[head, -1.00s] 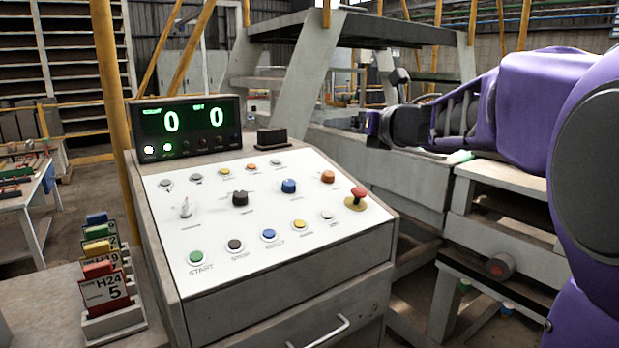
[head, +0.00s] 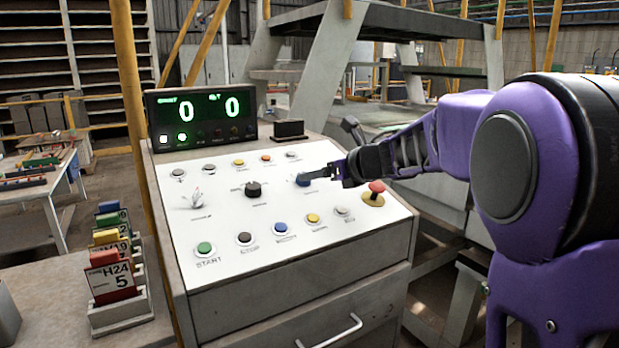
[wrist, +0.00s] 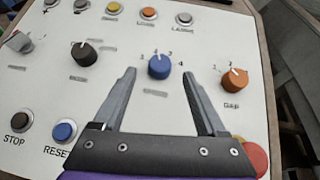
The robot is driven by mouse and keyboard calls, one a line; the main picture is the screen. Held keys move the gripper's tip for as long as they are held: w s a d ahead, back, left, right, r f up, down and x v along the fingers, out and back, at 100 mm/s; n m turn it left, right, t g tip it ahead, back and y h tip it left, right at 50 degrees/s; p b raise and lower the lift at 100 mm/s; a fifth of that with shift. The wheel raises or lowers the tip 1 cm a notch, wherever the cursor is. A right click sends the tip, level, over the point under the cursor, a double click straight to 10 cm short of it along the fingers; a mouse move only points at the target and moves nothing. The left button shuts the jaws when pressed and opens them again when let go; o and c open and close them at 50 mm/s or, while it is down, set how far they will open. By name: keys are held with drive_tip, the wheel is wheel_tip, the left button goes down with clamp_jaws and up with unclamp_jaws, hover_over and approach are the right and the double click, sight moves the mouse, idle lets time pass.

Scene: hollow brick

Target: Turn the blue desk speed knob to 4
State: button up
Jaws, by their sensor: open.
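The blue knob (wrist: 159,67) is on the white slanted panel, with the numbers 1 to 4 around its top. Its pale pointer mark faces roughly up, near the 2; the exact setting is hard to read. My gripper (wrist: 159,75) is open, with one finger to the left of the knob and one to the right in the wrist view. The fingers do not appear to touch it. In the head view my gripper (head: 316,175) reaches in from the right and partly covers the blue knob (head: 303,180).
A black knob (wrist: 84,54) is to the left and an orange knob (wrist: 234,80) to the right. A red mushroom button (head: 376,187) stands near my gripper. Buttons line the panel above and below. The display (head: 205,117) reads 0 and 0.

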drive_tip(key=x, duration=0.5)
drive_tip(key=shift+w, duration=0.1)
clamp_jaws()
